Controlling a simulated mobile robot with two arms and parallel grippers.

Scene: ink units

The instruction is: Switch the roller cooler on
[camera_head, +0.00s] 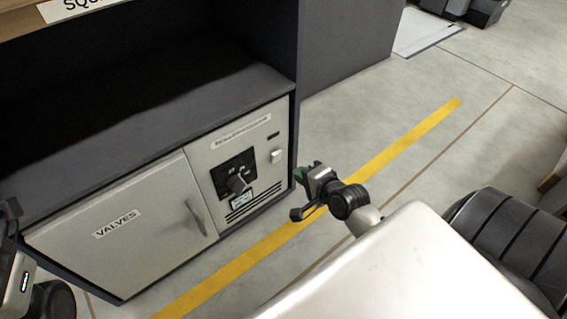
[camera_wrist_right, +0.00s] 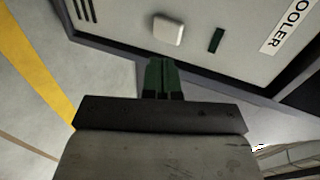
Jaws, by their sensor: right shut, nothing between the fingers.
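The roller cooler's pale control panel (camera_head: 225,150) is set in the dark cabinet front. It has a label strip (camera_head: 241,131), partly read as "COOLER" in the wrist view (camera_wrist_right: 287,27). A white square button (camera_head: 276,156) is at its right side, also in the wrist view (camera_wrist_right: 168,29). A small dark slot (camera_head: 273,135) is above the button. My left gripper's fingers are not visible.
A "VALVES" door (camera_head: 130,215) with a vertical handle (camera_head: 196,217) is left of the panel. An open dark shelf (camera_head: 150,110) is above. A yellow floor line (camera_head: 400,142) runs past the cabinet.

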